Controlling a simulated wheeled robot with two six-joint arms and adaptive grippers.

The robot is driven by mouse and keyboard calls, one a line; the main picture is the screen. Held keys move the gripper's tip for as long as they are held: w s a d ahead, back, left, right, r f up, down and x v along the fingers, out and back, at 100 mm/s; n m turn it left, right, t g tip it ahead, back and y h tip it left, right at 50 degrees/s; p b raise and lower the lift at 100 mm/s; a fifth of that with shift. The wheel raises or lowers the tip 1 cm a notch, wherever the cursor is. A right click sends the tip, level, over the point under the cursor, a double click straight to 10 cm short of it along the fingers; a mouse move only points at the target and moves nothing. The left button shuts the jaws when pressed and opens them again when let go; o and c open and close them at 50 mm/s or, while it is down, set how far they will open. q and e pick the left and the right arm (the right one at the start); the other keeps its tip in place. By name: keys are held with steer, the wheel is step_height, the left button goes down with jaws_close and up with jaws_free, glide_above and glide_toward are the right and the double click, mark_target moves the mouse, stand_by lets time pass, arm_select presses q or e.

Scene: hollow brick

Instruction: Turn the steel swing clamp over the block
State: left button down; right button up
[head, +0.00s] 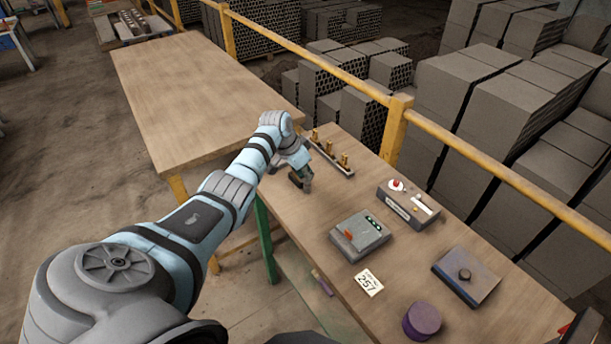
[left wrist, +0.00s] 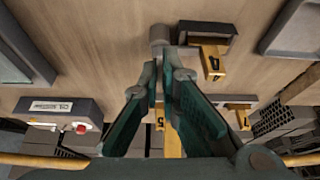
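My left gripper (head: 302,182) is low over the workbench, left of a dark rail with upright brass-coloured pieces (head: 331,153). In the left wrist view its two green fingers (left wrist: 161,65) converge with a narrow gap at the tips. A short grey steel piece (left wrist: 160,34), possibly part of the swing clamp, shows right at the fingertips; I cannot tell whether it is gripped. Yellow pieces marked 4 (left wrist: 213,64) and 5 (left wrist: 172,142) show near the fingers, the latter partly hidden. I cannot make out the block for certain. My right gripper is not in view.
A yellow railing (head: 500,172) borders the bench. The second table (head: 190,90) is bare.

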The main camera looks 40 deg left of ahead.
arm_select(q)
steer(key=shift+m, duration=0.4)
steer(key=c, duration=1.8)
jaws_free()
steer(key=v, duration=1.2)
steer(key=shift+w+a, duration=0.1)
steer(key=shift+a, duration=0.05)
